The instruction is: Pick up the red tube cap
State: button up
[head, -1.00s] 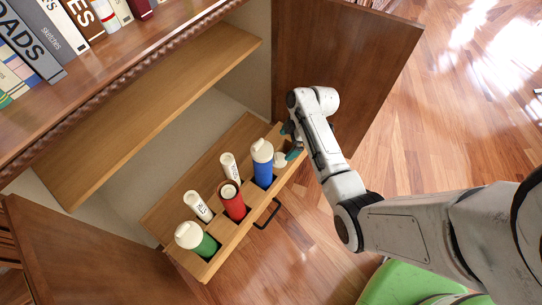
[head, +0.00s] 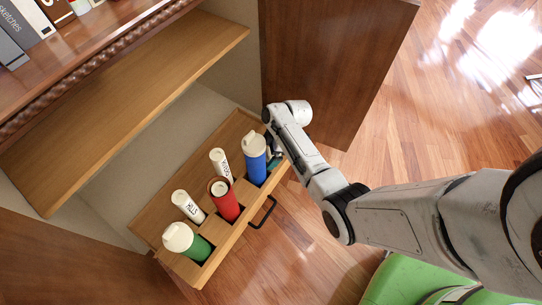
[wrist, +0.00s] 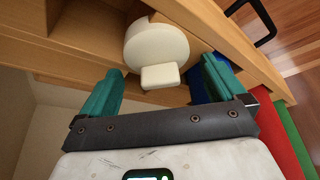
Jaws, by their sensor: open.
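My gripper (head: 273,160) is at the drawer's right end. In the wrist view its teal fingers are open, with the white cap in the gap between and just beyond their tips. I cannot tell whether they touch it.
The blue tube (head: 255,168) with a white cap is close to one finger. The green tube (head: 199,248) and two white markers stand in the drawer (head: 228,246), which has a black handle (head: 265,213). An open cabinet door (head: 325,70) stands behind my arm.

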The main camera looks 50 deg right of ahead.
jog(key=shift+c, duration=0.3)
jog(key=c, duration=1)
jog(key=shift+r, duration=0.1)
jog(key=shift+c, duration=0.2)
